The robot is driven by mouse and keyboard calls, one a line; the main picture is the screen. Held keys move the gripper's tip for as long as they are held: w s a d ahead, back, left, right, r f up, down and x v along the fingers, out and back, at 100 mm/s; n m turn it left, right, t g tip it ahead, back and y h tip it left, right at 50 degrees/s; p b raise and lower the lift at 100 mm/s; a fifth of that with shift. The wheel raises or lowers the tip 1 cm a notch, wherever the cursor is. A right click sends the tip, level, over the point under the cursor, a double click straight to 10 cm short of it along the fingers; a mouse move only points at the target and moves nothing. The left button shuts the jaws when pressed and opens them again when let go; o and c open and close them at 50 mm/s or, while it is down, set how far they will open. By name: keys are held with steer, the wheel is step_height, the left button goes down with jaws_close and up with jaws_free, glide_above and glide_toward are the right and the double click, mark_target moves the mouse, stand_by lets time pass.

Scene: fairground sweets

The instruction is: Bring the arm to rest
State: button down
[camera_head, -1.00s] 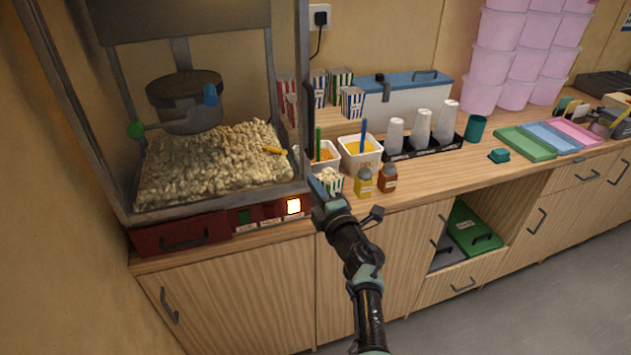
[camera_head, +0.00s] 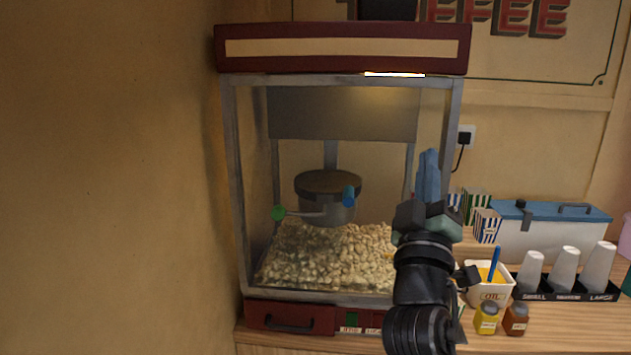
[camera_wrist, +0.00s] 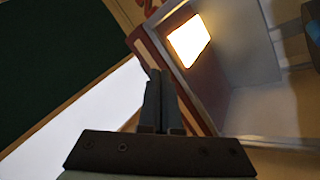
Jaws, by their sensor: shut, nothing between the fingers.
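My gripper (camera_head: 428,160) is raised in front of the right side of the popcorn machine (camera_head: 343,48), its blue fingers pointing up. The fingers are closed together with nothing between them. In the wrist view my gripper (camera_wrist: 159,80) also shows its fingers together, pointing towards the machine's red top and its lit lamp (camera_wrist: 188,40). My arm rises from the bottom of the head view and hides part of the machine's right post and the counter behind it.
Popcorn (camera_head: 325,258) and a kettle (camera_head: 328,187) are inside the machine. To the right stand an oil tub (camera_head: 488,292), yellow (camera_head: 486,320) and brown (camera_head: 515,320) shakers, a cup rack (camera_head: 566,295), striped boxes (camera_head: 487,226) and a blue-lidded cooler (camera_head: 550,236). A wall fills the left.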

steer(key=s+a+r+m+t+y, duration=0.1)
steer(key=s+a+r+m+y, duration=0.1)
steer(key=s+a+r, duration=0.3)
steer(key=s+a+r+m+t+y, duration=0.1)
steer(key=s+a+r, duration=0.4)
steer(key=s, duration=0.6)
steer(key=s+a+r+m+t+y, duration=0.1)
steer(key=s+a+r+m+y, duration=0.1)
steer(key=s+a+r+y, duration=0.2)
steer(key=s+a+r, duration=0.2)
steer(key=s, duration=0.2)
steer(key=shift+r+m+t, duration=0.2)
steer(key=shift+m+t, duration=0.1)
steer(key=shift+t, duration=0.1)
